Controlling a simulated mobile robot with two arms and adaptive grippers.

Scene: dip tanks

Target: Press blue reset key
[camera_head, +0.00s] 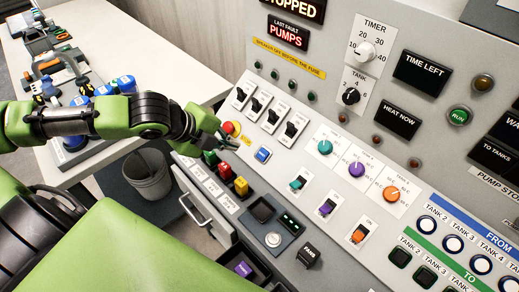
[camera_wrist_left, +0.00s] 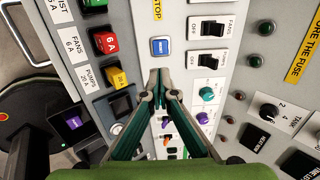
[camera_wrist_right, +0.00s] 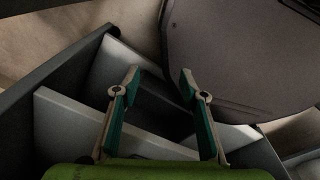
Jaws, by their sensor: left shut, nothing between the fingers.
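The blue reset key (camera_head: 263,154) is a small blue button in a white frame on the sloping grey panel. In the left wrist view the key (camera_wrist_left: 160,46) lies just beyond my fingertips, uncovered. My left gripper (camera_head: 228,142) is shut and empty, just left of the key in the head view. Its tips (camera_wrist_left: 160,74) meet and point toward the key; I cannot tell the exact gap, but no contact shows. My right gripper (camera_wrist_right: 160,77) is open and empty, above a grey open drawer or bin, away from the key.
A red knob on yellow (camera_head: 230,129) is close to my left fingertips. Black rocker switches (camera_head: 254,105) stand above the key. Red, yellow and green fuses (camera_head: 225,170) are below left. A waste bin (camera_head: 146,175) and side table (camera_head: 190,30) are left.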

